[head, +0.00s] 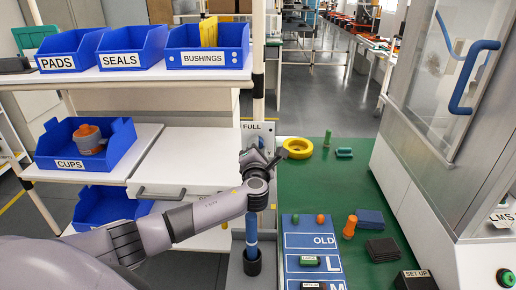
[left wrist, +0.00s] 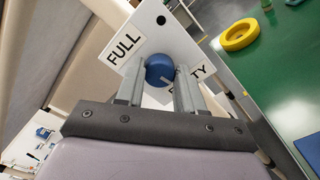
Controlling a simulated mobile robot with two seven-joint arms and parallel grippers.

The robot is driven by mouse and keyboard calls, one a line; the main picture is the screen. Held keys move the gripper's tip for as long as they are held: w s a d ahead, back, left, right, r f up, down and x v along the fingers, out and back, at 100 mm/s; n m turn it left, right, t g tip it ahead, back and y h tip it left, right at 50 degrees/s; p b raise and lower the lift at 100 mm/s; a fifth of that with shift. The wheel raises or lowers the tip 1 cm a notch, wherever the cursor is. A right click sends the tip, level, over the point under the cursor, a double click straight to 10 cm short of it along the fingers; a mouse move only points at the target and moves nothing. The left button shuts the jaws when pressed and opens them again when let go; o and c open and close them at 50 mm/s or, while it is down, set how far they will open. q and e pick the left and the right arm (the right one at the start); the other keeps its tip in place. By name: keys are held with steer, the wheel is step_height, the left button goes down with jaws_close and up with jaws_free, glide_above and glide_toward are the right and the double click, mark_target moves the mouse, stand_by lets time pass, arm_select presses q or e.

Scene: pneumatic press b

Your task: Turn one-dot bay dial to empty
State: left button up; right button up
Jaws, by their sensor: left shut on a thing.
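The one-dot bay dial is a round blue knob (left wrist: 160,70) on a white plate (left wrist: 178,45), with a single black dot, a FULL label on the left and a partly hidden EMPTY label on the right. A short white mark on the knob lies on its lower right side, towards the EMPTY label. My left gripper (left wrist: 160,82) is shut on the knob, one finger on each side. In the head view the plate (head: 249,134) shows behind my left gripper (head: 262,155), which hides the knob and the EMPTY label. My right gripper is not in view.
A yellow ring (head: 297,148) lies on the green bench top (head: 345,180) right of the plate. A blue tool (head: 251,232) stands in a dark holder below my wrist. A white drawer (head: 185,160) and blue bins (head: 208,47) are on the left. A press cabinet (head: 440,120) stands right.

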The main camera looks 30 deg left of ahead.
arm_select(q)
steer(key=shift+a+r, duration=0.1)
steer(key=shift+r, duration=0.05)
steer(key=o, duration=1)
steer(key=shift+o, duration=0.2)
steer(key=v, duration=0.7)
steer(key=shift+s, duration=0.15)
